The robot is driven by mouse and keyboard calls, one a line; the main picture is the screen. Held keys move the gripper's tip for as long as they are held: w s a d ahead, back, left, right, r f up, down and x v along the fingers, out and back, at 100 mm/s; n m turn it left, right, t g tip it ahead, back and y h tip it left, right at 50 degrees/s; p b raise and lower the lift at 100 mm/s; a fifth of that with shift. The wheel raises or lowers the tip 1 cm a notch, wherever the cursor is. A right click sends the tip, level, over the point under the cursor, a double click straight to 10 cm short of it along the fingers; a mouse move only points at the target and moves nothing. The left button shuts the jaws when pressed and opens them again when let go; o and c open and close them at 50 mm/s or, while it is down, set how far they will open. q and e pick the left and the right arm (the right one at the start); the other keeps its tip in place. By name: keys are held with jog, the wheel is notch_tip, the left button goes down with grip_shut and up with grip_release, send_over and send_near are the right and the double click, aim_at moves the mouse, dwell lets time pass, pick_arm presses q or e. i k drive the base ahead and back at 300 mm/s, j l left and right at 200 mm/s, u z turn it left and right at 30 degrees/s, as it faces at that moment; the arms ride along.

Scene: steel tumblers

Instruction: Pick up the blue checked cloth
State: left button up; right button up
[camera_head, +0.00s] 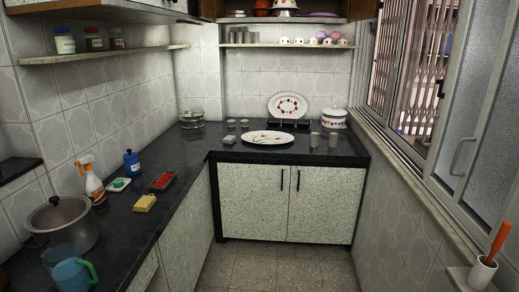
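A small folded grey-blue item (229,140) lies on the dark far counter, left of a patterned oval plate (267,138). It may be the blue checked cloth, but it is too small for me to make out a check pattern. Two steel tumblers (314,139) (333,139) stand upright to the right of the plate. Neither of my grippers is in view, and nothing is seen touching the folded item.
The left counter holds a steel pot (62,222), blue mug (72,274), spray bottle (94,186), blue bottle (132,164), red tray (162,181) and yellow sponge (145,202). A white lidded pot (334,119) stands far right. The tiled floor (275,268) is clear.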

aim_at(229, 139)
jog(key=i+u, duration=0.15)
jog(key=i, duration=0.35)
jog(key=i+l+u, duration=0.1)
jog(key=i, duration=0.4)
jog(key=i+l+u, duration=0.15)
jog(key=i, duration=0.4)
